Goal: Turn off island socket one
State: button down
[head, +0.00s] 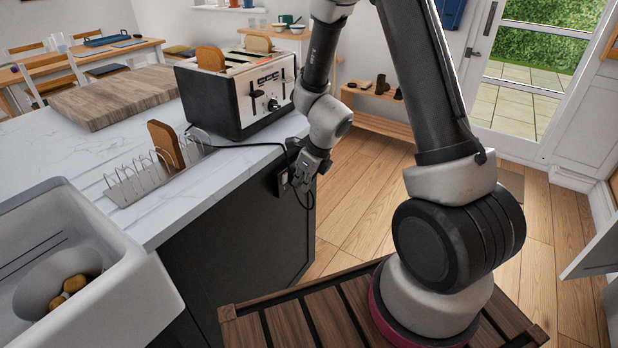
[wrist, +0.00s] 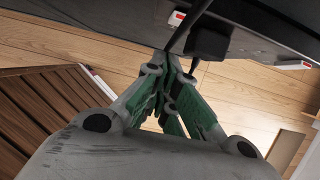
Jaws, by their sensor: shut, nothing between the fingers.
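The island socket (head: 282,182) is on the dark end panel of the island, just under the worktop, and is mostly hidden behind my gripper in the head view. In the wrist view a black plug (wrist: 208,40) with a cable is at the socket. A white switch with a red mark (wrist: 177,18) is left of the plug, and a second white piece with a red edge (wrist: 293,64) is to the right. My gripper (wrist: 170,60) is shut and empty, its tips close below the plug and first switch. I cannot tell whether they touch.
A black and silver toaster (head: 240,90) stands on the white worktop (head: 215,180), its cable running over the edge towards the socket. A toast rack (head: 150,180) and a sink (head: 120,270) are left. Wooden floor (head: 350,200) is clear to the right of the island.

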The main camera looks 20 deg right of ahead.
jog(key=shift+w+a+r, duration=0.2)
jog(key=shift+w+a, duration=0.55)
jog(key=shift+w, duration=0.3)
jog(key=shift+w+a+r, duration=0.15)
jog(key=shift+w+a, duration=0.15)
jog(key=shift+w, duration=0.05)
jog(key=shift+r, duration=0.8)
jog(key=shift+d, duration=0.1)
